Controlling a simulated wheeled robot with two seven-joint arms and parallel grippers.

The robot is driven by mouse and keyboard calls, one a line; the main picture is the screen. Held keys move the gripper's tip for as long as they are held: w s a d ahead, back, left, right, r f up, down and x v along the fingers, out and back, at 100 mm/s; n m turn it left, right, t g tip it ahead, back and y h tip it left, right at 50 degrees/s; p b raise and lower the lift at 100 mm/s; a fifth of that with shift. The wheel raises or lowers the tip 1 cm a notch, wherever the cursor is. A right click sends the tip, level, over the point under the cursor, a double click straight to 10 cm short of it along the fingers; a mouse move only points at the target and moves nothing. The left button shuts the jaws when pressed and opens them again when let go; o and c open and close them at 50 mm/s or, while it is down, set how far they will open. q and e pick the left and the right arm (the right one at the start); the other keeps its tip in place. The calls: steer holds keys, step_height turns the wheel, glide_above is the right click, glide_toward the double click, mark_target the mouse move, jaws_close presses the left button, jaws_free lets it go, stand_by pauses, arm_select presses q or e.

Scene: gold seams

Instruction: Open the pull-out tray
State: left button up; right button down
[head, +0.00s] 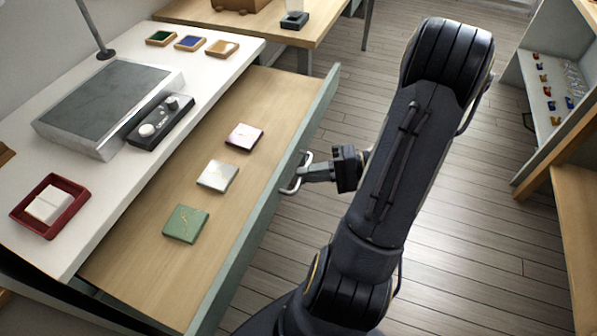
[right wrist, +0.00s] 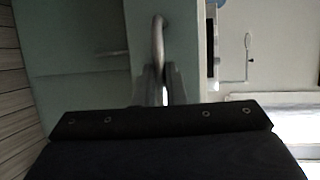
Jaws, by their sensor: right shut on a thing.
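The pull-out tray (head: 262,105) is a wooden drawer board with a grey-green front. It stands out from under the white worktop (head: 218,47) in the head view. Three square tiles lie on it: a pink one (head: 244,136), a pale grey one (head: 217,175) and a green one with gold seams (head: 186,223). A metal bar handle (head: 297,176) is on the tray's front, and it also shows in the right wrist view (right wrist: 158,38). My right gripper (head: 303,174) is shut on the handle. My left gripper is not in view.
A grey slab device (head: 108,92), a black control box with knobs (head: 160,121) and a red tray (head: 24,212) with white tiles stand on the worktop. Wooden floor (head: 470,220) lies open to the right. A shelf unit (head: 545,105) stands at far right.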

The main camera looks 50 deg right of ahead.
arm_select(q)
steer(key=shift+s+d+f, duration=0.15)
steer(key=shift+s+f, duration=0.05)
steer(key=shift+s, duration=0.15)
arm_select(e)
steer(key=shift+s+d, duration=0.3)
steer(key=shift+s, duration=0.5)
steer(key=c, duration=1.5)
jaws_free()
steer(key=shift+d, duration=0.1)
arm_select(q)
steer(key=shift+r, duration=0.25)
arm_select(e)
steer(key=v, duration=0.7)
steer(key=shift+s+d, duration=0.2)
steer(key=shift+r, duration=0.15)
